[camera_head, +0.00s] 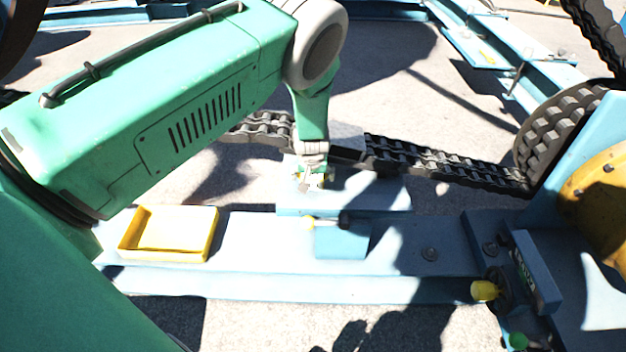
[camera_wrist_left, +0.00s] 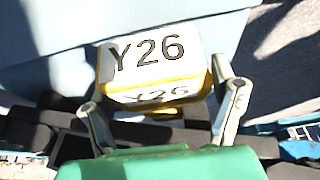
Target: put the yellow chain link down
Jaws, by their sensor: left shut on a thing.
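The yellow chain link (camera_wrist_left: 155,68) shows in the left wrist view as a block marked Y26, with a sunlit, nearly white top and yellow lower edges. My left gripper (camera_head: 313,180) is shut on it, one finger at each side. In the head view the gripper points down over a light blue block on the blue beam, beside the dark chain (camera_head: 440,163). The link is small and washed out by glare there, and I cannot tell whether it touches the surface beneath. My right gripper is not in view.
A shallow yellow tray (camera_head: 127,240) sits on the blue beam (camera_head: 270,280) at the left. A dark toothed wheel (camera_head: 555,120), a yellow drum (camera_head: 600,195) and a yellow knob (camera_head: 484,291) are at the right. The beam has bare room between tray and bracket.

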